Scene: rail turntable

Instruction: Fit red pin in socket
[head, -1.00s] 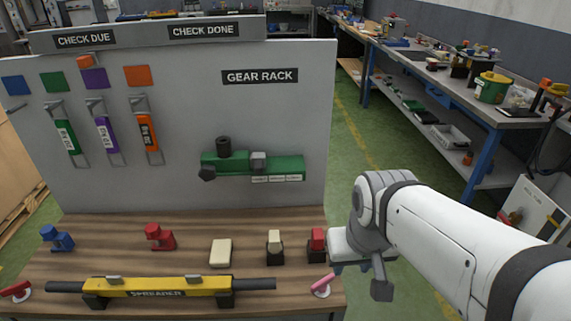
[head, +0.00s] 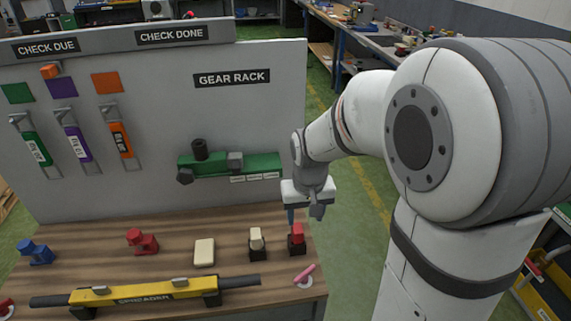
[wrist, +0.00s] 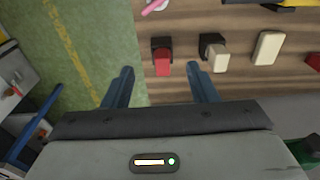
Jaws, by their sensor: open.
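A red block (head: 297,233) stands in a small black holder at the right end of the wooden bench. My gripper (head: 303,214) is open and empty just above it. In the wrist view the red block (wrist: 163,62) shows ahead of and between my spread blue fingers (wrist: 160,85), not touching either. A pink pin (head: 304,273) with a white ring lies by the front right edge. A red piece (head: 5,308) is cut off at the lower left. The yellow spreader bar (head: 150,291) lies along the front. I cannot tell which part is the socket.
A cream piece in a black holder (head: 257,242) stands close left of the red block. A cream block (head: 204,252), a red part (head: 142,241) and a blue part (head: 36,252) stand farther left. The gear rack panel (head: 250,120) rises behind. Green floor (head: 345,240) lies right.

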